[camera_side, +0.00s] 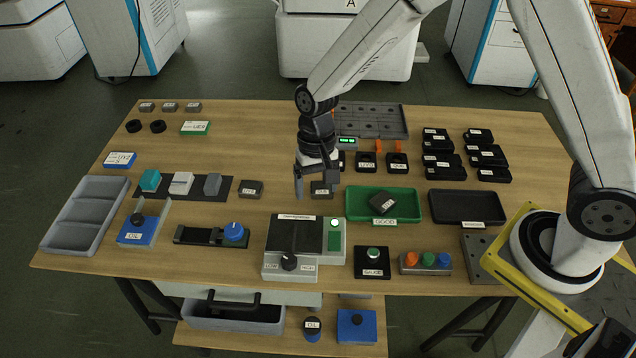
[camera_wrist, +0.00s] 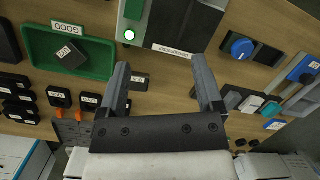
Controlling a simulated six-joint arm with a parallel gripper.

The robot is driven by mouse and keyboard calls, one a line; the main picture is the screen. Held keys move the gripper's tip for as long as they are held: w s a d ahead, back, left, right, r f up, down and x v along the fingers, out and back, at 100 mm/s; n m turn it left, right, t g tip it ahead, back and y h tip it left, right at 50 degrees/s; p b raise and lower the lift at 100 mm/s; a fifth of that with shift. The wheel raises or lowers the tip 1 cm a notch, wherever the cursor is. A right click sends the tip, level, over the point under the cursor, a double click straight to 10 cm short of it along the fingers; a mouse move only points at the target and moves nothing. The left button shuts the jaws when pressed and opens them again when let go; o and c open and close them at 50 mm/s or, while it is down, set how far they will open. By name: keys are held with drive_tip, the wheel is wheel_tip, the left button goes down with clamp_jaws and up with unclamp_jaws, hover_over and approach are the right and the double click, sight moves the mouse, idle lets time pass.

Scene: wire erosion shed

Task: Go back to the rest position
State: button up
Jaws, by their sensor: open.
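My gripper (camera_side: 315,190) hangs pointing down over the middle of the table, left of the green tray. It also shows in the wrist view (camera_wrist: 161,72), its two fingers spread apart with nothing clamped between them. A dark labelled block (camera_side: 321,190) lies near the fingers in the side view. In the wrist view this block (camera_wrist: 139,83) shows beyond the left finger, which partly hides it. The green tray (camera_side: 352,207), labelled GOOD, holds one tilted dark block (camera_side: 388,205). No rest position is marked in view.
An empty black tray (camera_side: 466,207) is at right. A grey device with a knob and a lit green lamp (camera_side: 307,246) stands in front of my gripper. Several dark blocks (camera_side: 437,160) stand at back right. Another dark block (camera_side: 251,188) lies left; bare table (camera_side: 260,150) shows behind it.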

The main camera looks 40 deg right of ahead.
drive_tip(key=s+d+r+n+t, duration=0.2)
drive_tip(key=s+d+r, duration=0.1)
drive_tip(key=s+d, duration=0.2)
drive_tip(key=s+d+r+n+t+h, duration=0.1)
drive_tip(key=s+d+r, duration=0.3)
drive_tip(key=d, duration=0.4)
drive_tip(key=shift+s+d+n+t+h, duration=0.35)
drive_tip(key=shift+s+n+t, duration=0.25)
drive_tip(key=shift+s+t, duration=0.1)
